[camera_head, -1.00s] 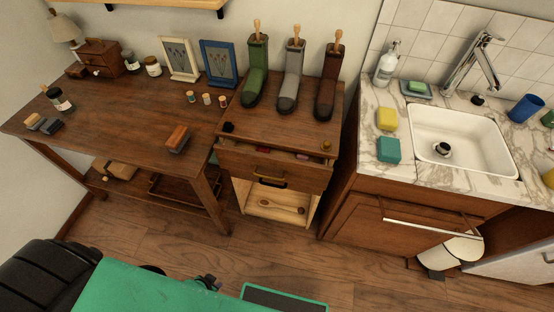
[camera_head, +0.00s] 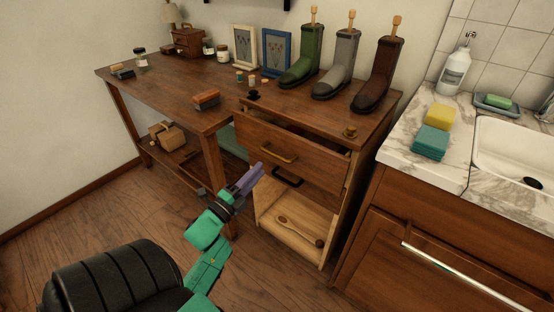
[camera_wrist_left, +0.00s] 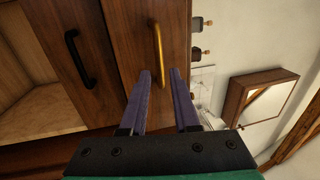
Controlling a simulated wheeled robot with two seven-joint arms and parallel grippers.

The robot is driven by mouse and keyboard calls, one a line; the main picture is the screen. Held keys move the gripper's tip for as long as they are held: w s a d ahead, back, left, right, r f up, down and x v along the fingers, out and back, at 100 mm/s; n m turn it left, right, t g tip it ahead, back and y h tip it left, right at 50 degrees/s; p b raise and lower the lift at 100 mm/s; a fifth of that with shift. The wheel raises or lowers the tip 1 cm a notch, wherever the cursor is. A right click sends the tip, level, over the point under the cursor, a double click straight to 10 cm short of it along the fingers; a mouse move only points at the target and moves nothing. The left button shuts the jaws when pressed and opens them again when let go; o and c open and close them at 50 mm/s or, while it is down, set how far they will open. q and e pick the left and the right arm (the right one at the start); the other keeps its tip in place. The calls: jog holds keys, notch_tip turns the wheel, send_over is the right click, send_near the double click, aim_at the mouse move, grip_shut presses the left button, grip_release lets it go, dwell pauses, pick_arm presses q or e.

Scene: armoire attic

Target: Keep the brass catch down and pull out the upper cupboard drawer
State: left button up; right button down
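The upper cupboard drawer (camera_head: 312,163) has a brass handle (camera_head: 280,152) and stands slightly out, with a dark gap along its top. A brass knob-like catch (camera_head: 350,132) sits on the cupboard top's front right corner, with nothing on it. My left gripper (camera_head: 256,170) is just in front of the drawer, near the brass handle. In the left wrist view its two purple fingers (camera_wrist_left: 160,72) are apart and empty, with the brass handle (camera_wrist_left: 158,48) ahead between their tips. My right gripper is not in view.
A black handle (camera_head: 288,178) is below the brass one, above an open compartment with a wooden spoon (camera_head: 300,232). Three boots, one green (camera_head: 304,58), stand on the cupboard. A wooden table (camera_head: 165,88) is left, the sink counter (camera_head: 415,160) right.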

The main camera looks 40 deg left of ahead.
aim_at(274, 155)
pick_arm(q)
jog(key=w, duration=0.2)
jog(key=w+r, duration=0.1)
jog(key=w, duration=0.5)
jog(key=shift+w+r, duration=0.2)
jog(key=shift+r, duration=0.1)
jog(key=shift+c, duration=0.3)
grip_shut()
jog(key=shift+s, duration=0.1)
dwell(0.4)
